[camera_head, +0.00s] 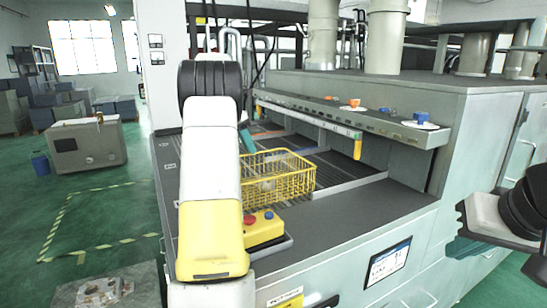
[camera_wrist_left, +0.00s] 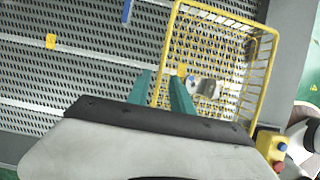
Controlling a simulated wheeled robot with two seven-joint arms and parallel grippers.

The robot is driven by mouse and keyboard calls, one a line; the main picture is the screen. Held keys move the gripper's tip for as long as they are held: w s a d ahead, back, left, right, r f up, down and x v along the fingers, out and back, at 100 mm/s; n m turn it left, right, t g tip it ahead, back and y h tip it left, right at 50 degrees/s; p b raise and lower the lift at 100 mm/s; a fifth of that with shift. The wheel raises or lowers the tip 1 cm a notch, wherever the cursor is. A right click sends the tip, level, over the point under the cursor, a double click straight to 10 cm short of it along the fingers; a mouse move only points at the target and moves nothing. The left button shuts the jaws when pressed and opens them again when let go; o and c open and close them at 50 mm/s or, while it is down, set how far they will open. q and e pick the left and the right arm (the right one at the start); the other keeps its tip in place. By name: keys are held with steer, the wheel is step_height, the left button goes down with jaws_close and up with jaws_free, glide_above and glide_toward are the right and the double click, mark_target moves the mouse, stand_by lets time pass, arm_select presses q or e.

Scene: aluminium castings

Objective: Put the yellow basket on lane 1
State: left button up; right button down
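The yellow wire basket (camera_head: 292,182) stands on the dark slatted lane bed, close to the near end, with small grey and white parts inside. It also shows in the left wrist view (camera_wrist_left: 262,75). My left gripper's teal fingers (camera_wrist_left: 163,84) are apart, with the basket's left rim showing between them; I cannot tell whether they touch it. In the head view one teal fingertip (camera_head: 246,138) shows at the basket's far left corner, and my arm hides the rest. My right gripper (camera_head: 468,247) is at the right edge, away from the basket, its opening unclear. Lane numbers are unreadable.
Pale divider rails (camera_wrist_left: 95,52) split the slatted bed (camera_wrist_left: 75,80), with coloured tags such as a yellow one (camera_head: 357,149). A yellow button box (camera_head: 262,232) stands just in front of the basket. A grey ledge (camera_head: 400,130) overhangs the bed's right side.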

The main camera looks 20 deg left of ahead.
arm_select(q)
steer(key=v, duration=0.4)
steer(key=shift+s+r, duration=0.1)
steer(key=shift+r, duration=0.3)
steer(key=s+d+r+m+t, duration=0.1)
steer(key=s+d+r+m, duration=0.1)
steer(key=s+d+m, duration=0.6)
steer(key=s+d+r+m, duration=0.3)
steer(key=s+d+m, duration=0.4)
steer(key=s+d, duration=0.2)
steer(key=s+d+f+m+t, duration=0.1)
steer(key=s+d+f+m, duration=0.4)
steer(key=s, duration=0.3)
steer(key=s+d+f+m, duration=0.4)
steer(key=s+d+m, duration=0.1)
steer(key=s+m, duration=0.3)
steer(key=shift+f+t+y, duration=0.4)
